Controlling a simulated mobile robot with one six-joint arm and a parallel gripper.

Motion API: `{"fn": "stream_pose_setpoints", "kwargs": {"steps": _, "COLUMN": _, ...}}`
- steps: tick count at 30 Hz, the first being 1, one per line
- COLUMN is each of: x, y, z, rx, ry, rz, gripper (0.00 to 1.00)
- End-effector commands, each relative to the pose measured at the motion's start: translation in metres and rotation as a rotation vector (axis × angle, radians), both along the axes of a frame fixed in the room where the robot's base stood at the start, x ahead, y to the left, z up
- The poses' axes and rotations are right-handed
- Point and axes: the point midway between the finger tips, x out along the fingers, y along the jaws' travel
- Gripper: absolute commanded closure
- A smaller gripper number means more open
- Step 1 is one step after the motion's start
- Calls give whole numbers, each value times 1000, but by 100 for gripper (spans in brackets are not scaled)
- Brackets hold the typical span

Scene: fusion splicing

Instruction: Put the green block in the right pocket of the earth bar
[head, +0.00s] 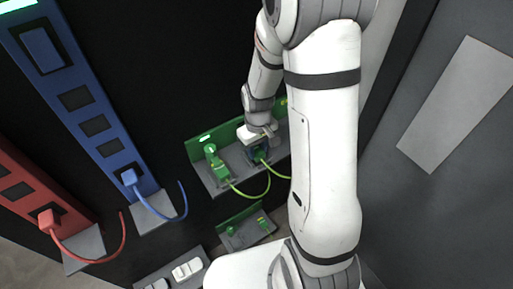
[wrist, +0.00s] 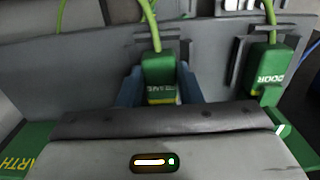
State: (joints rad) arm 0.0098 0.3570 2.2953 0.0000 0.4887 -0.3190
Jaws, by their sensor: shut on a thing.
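My gripper (wrist: 160,90) is shut on a green block (wrist: 160,68), with one blue finger on each side of it. A yellow-green cable runs from this block. The lettering on it is only partly readable. In the head view my gripper (head: 259,153) is at the right part of the earth bar (head: 197,151), a green back strip with a grey ledge. The held block is mostly hidden there, and I cannot tell whether it is seated in the right pocket. A second green block (head: 218,166) sits in the left pocket; in the wrist view it reads DOOR (wrist: 266,72).
A blue bar (head: 75,100) and a red bar (head: 30,185), each with a corded plug, stand at the left. A small green-backed tray (head: 246,232) lies below the earth bar. Cables loop in front of the ledge. My arm covers the earth bar's right end.

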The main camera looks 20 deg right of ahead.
Motion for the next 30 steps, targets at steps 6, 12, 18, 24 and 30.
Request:
{"fn": "stream_pose_setpoints", "kwargs": {"steps": 6, "x": 0, "y": 0, "z": -4, "rx": 0, "ry": 0, "rz": 1, "gripper": 67}}
{"fn": "stream_pose_setpoints", "kwargs": {"steps": 12, "x": 0, "y": 1, "z": -3, "rx": 0, "ry": 0, "rz": 1, "gripper": 51}}
{"fn": "stream_pose_setpoints", "kwargs": {"steps": 18, "x": 0, "y": 1, "z": -3, "rx": 0, "ry": 0, "rz": 1, "gripper": 46}}
{"fn": "stream_pose_setpoints", "kwargs": {"steps": 24, "x": 0, "y": 1, "z": 3, "rx": 0, "ry": 0, "rz": 2, "gripper": 46}}
{"fn": "stream_pose_setpoints", "kwargs": {"steps": 30, "x": 1, "y": 1, "z": 34, "rx": 0, "ry": -5, "rz": 2, "gripper": 46}}
